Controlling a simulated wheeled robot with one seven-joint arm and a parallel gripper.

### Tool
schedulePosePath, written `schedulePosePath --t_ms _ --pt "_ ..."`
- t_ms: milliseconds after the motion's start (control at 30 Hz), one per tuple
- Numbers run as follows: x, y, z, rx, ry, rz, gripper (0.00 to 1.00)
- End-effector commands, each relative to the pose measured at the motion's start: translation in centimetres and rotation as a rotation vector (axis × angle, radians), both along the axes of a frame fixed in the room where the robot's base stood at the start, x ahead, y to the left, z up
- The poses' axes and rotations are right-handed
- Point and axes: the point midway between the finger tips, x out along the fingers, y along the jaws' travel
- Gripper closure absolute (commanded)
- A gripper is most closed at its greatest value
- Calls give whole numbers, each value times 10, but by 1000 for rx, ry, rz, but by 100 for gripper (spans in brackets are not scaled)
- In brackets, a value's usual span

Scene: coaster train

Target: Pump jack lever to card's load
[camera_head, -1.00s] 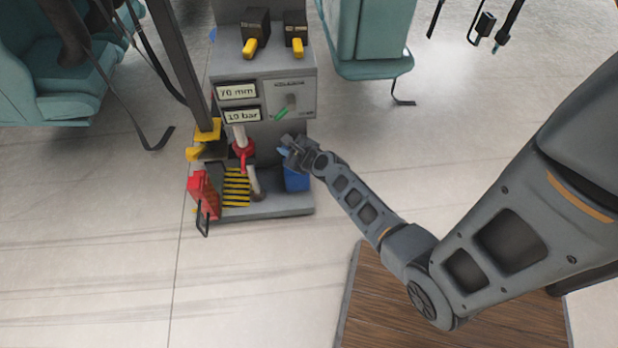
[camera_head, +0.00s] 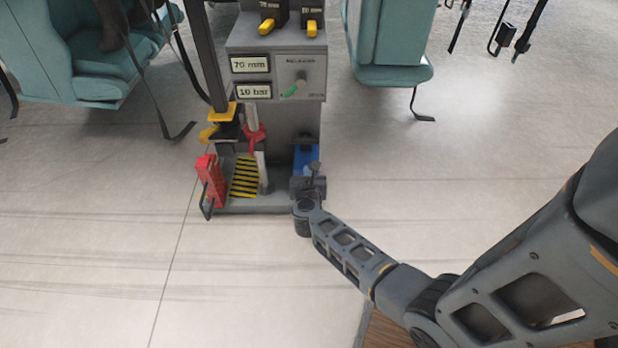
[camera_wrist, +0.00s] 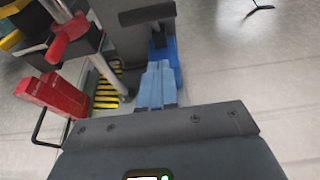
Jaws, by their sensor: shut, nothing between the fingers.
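A grey jack stand (camera_head: 292,125) carries two readouts, "70 mm" (camera_head: 250,64) and "10 bar" (camera_head: 254,91). A knob with a green pointer (camera_head: 291,90) is beside them. A blue unit (camera_head: 306,158) stands on the right of its base; the wrist view shows it (camera_wrist: 170,60) with a dark bar (camera_wrist: 147,14) above, perhaps the jack lever. My gripper (camera_head: 316,168) is low in front of the blue unit. Its pale blue fingers (camera_wrist: 158,72) are together and empty. They overlap the unit in the picture; contact is unclear. I cannot make out a load card.
A red block (camera_head: 211,182) with a black loop handle is at the base's left. A red collar (camera_head: 255,138) sits on a column near a striped plate (camera_head: 245,176). Two yellow-handled levers are on top. Teal seats (camera_head: 392,45) flank the stand. The floor in front is clear.

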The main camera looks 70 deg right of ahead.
Motion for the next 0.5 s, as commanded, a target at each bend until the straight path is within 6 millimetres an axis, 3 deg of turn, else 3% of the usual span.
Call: schedulePosePath --t_ms 267,500 --pt "20 -49 -21 -1 -1 -2 100" --pt "31 -76 -4 -1 -1 0 100"
